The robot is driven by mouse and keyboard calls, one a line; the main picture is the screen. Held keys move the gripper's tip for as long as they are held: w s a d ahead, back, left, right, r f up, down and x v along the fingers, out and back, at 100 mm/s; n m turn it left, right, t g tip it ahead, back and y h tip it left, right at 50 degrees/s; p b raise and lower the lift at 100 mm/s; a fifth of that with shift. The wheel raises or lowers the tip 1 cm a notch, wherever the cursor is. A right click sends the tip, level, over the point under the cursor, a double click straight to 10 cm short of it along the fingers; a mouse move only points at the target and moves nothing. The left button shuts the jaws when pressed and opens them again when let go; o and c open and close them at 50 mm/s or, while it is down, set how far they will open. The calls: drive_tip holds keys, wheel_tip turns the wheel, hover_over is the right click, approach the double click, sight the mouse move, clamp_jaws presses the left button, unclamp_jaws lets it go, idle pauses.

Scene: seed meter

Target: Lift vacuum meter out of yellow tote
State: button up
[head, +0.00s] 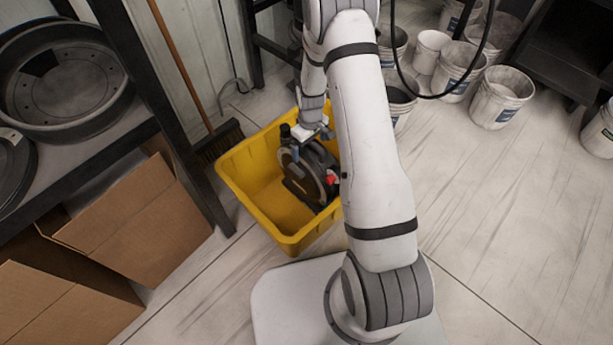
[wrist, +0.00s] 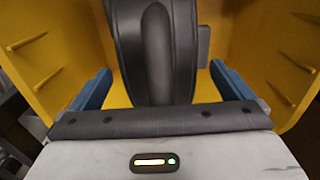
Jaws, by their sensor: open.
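The vacuum meter (head: 307,173) is a dark round housing with a red part on its side. It stands inside the yellow tote (head: 238,183), toward the tote's back right. My gripper (head: 306,145) is over the tote at the top of the meter, partly hidden by my arm. In the wrist view the meter's dark rounded rim (wrist: 155,50) lies between the two blue fingers of my gripper (wrist: 158,88). Gaps show between each finger and the meter. The yellow tote walls (wrist: 265,50) rise on both sides of the fingers.
A broom (head: 217,140) leans beside the tote's left. A dark shelf with round pans (head: 70,85) and open cardboard boxes (head: 135,215) are at the left. Several white buckets (head: 500,97) stand at the back right. The floor (head: 500,215) at the right is clear.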

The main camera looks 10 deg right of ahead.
drive_tip(key=shift+r, duration=0.1)
drive_tip(key=shift+c, duration=0.2)
drive_tip(key=c, duration=2)
drive_tip(key=shift+w, duration=0.1)
drive_tip(key=shift+c, duration=0.2)
drive_tip(key=shift+r, duration=0.1)
drive_tip(key=shift+r, duration=0.1)
wheel_tip(320, 180, up, 33)
drive_tip(key=p, duration=1.7)
